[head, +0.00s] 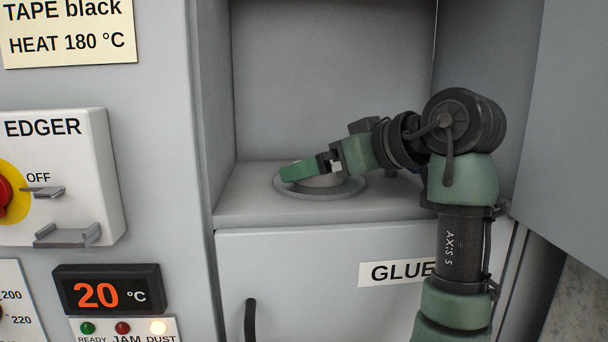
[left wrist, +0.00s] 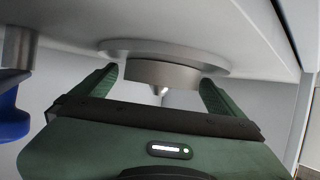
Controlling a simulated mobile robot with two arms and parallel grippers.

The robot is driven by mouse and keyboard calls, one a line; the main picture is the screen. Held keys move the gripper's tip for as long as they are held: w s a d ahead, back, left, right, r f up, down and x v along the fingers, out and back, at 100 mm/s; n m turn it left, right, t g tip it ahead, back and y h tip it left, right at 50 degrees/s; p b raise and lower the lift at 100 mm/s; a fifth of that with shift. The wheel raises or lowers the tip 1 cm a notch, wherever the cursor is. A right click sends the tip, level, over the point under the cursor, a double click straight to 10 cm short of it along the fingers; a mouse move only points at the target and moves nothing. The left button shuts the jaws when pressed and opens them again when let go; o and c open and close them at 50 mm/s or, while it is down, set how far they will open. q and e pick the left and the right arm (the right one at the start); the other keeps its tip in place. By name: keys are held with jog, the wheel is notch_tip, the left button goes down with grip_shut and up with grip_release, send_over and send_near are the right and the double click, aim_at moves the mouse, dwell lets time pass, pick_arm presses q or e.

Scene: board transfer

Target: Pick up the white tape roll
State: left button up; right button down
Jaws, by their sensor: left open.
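I cannot make out a white tape roll in either view. My left gripper (head: 303,173) reaches into an open compartment over a round grey plate (head: 352,190) on its floor. In the left wrist view, where the scene looks upside down, my left gripper (left wrist: 158,82) is open. Its two green fingers stand on either side of a short grey metal hub (left wrist: 170,74) with a small pointed tip, at the middle of the plate (left wrist: 205,57). I cannot tell whether the fingers touch the hub. My right gripper is not in view.
The compartment has a left side wall (head: 208,110) and an open door panel (head: 565,120) at right. Below is a GLUE front (head: 300,260) with a black handle (head: 250,320). A white EDGER switch box (head: 85,150) juts out left. A blue part (left wrist: 12,125) hangs at left in the wrist view.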

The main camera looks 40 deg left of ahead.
pick_arm(q)
jog(key=shift+d+r, duration=0.15)
jog(key=shift+d, duration=0.1)
jog(key=shift+s+d+r, duration=0.1)
jog(key=shift+d+r, duration=0.05)
jog(key=shift+d, duration=0.3)
jog(key=c, duration=1.4)
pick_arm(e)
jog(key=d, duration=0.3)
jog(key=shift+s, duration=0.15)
